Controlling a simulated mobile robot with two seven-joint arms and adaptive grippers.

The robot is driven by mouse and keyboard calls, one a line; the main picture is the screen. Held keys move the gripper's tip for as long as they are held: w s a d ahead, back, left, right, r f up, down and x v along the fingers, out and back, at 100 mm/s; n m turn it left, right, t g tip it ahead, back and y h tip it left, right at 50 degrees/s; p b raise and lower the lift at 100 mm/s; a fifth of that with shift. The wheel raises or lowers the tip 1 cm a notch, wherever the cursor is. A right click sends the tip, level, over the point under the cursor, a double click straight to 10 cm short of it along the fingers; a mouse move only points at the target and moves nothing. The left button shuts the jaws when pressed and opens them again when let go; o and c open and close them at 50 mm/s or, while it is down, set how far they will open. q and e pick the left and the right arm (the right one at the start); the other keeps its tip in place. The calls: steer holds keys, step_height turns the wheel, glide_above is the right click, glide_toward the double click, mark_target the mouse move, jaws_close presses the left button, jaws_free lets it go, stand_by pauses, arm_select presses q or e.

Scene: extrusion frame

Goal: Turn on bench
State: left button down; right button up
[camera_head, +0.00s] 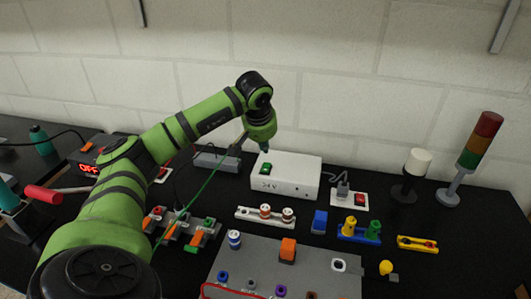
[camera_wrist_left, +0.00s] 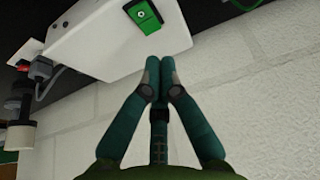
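A white power box (camera_head: 300,180) marked 24V stands on the bench near the wall, with a green rocker switch (camera_head: 265,168) on top. My left gripper (camera_head: 264,148) is above and just behind the switch, with its fingertips pointing down. In the left wrist view the switch (camera_wrist_left: 142,16) is just beyond the fingertips (camera_wrist_left: 160,68), which are together with nothing between them. A small gap seems to separate them from the switch, but contact is hard to judge. A red switch (camera_head: 360,199) sits on a white plate right of the box. My right gripper is out of view.
A red-lit display (camera_head: 88,168) reading OFF is at the left, partly behind my arm. A signal tower (camera_head: 480,145) and a white-topped lamp (camera_head: 416,163) stand at the right. Several connectors and a grey panel (camera_head: 235,262) fill the front. The wall is close behind.

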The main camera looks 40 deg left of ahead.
mark_target(266, 163)
arm_select(q)
steer(key=p+x, duration=0.1)
steer(key=x, duration=0.4)
steer(key=shift+s+d+f, duration=0.1)
steer(key=shift+s+d, duration=0.05)
steer(key=shift+s, duration=0.05)
steer(key=shift+f, duration=0.1)
steer(key=shift+w+f+b, duration=0.3)
steer(key=shift+f+b, duration=0.3)
steer(key=shift+b, duration=0.05)
steer(key=shift+s+r+p, duration=0.1)
steer(key=shift+r+p, duration=0.15)
steer(key=shift+p, duration=0.1)
